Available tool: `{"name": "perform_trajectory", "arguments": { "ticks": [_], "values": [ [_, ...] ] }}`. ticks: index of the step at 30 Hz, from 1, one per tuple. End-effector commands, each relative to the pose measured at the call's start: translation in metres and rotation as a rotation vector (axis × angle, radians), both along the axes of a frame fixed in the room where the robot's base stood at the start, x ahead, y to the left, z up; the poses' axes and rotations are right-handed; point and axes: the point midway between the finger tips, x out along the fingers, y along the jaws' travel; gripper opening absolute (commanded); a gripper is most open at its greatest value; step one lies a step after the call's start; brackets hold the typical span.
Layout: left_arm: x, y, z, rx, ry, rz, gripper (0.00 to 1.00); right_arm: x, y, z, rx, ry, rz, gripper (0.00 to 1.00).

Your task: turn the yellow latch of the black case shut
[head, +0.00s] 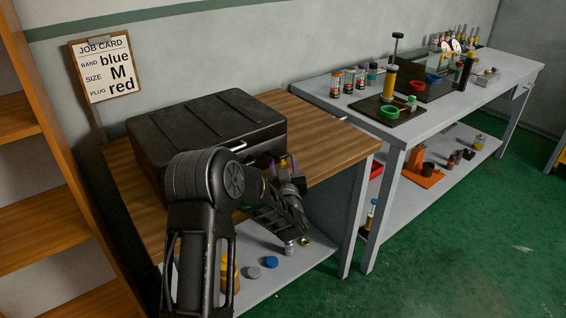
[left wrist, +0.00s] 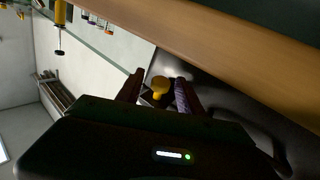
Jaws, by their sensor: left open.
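The black case (head: 210,125) lies lidded on the wooden table top at the left, with a small pale handle on its front. The yellow latch (left wrist: 160,86) shows in the left wrist view as a small rounded piece against a dark surface. My left gripper (head: 287,163) is at the front right of the case, its arm covering part of the case's front. In the left wrist view the fingers of my left gripper (left wrist: 159,92) are open, one on each side of the latch; whether they touch it cannot be told.
A job card (head: 101,69) stands behind the case at the left. The wooden table top (head: 335,140) is clear to the right of the case. A grey bench (head: 425,118) with jars and tools stands further right. Wooden shelves (head: 25,180) stand at the left edge.

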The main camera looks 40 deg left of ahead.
Motion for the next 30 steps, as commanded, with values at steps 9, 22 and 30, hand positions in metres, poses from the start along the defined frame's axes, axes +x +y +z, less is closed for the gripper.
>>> {"name": "perform_trajectory", "arguments": {
  "ticks": [9,22,30],
  "values": [
    [0.0027,0.0023,-0.0001,0.000,0.000,-0.001,0.44,-0.0001,0.0000,0.0004,0.000,0.000,0.000,0.36],
    [0.0025,0.0023,-0.0002,0.001,0.001,0.000,0.09,0.0000,-0.0001,0.0004,0.000,0.000,0.000,0.36],
    [0.0025,0.0023,-0.0002,0.001,0.001,0.000,0.00,0.0000,-0.0001,0.0004,0.000,0.000,0.000,0.36]
  ]
}}
